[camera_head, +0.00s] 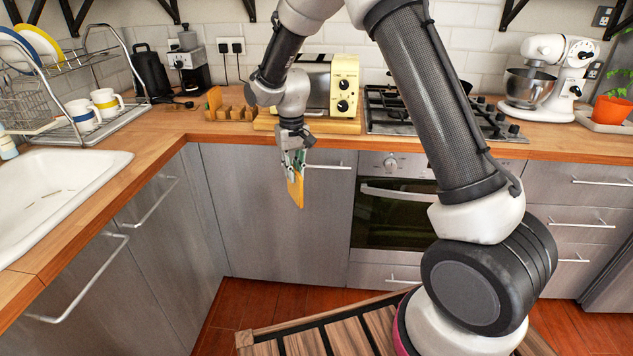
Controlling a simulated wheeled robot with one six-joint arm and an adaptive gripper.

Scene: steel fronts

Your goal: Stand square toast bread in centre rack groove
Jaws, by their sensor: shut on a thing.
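My gripper (294,158) points down in front of the grey cabinet door, beyond the counter's front edge. It is shut on an orange-yellow slice, the toast bread (297,192), which hangs below the fingers, slightly tilted and seen at a narrow angle. A low wooden rack (236,113) with upright dividers stands on the counter, up and to the left of my gripper. A brownish slice-like piece (214,98) stands upright at the rack's left end. The grooves are small in this view, and I cannot tell exactly which is the centre one.
A yellow-fronted toaster oven (344,86) stands on a wooden board (318,125) right of the rack, partly behind my arm. A gas hob (395,113) is further right. A coffee grinder (189,68) and kettle (151,73) stand behind left. Counter in front of the rack is clear.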

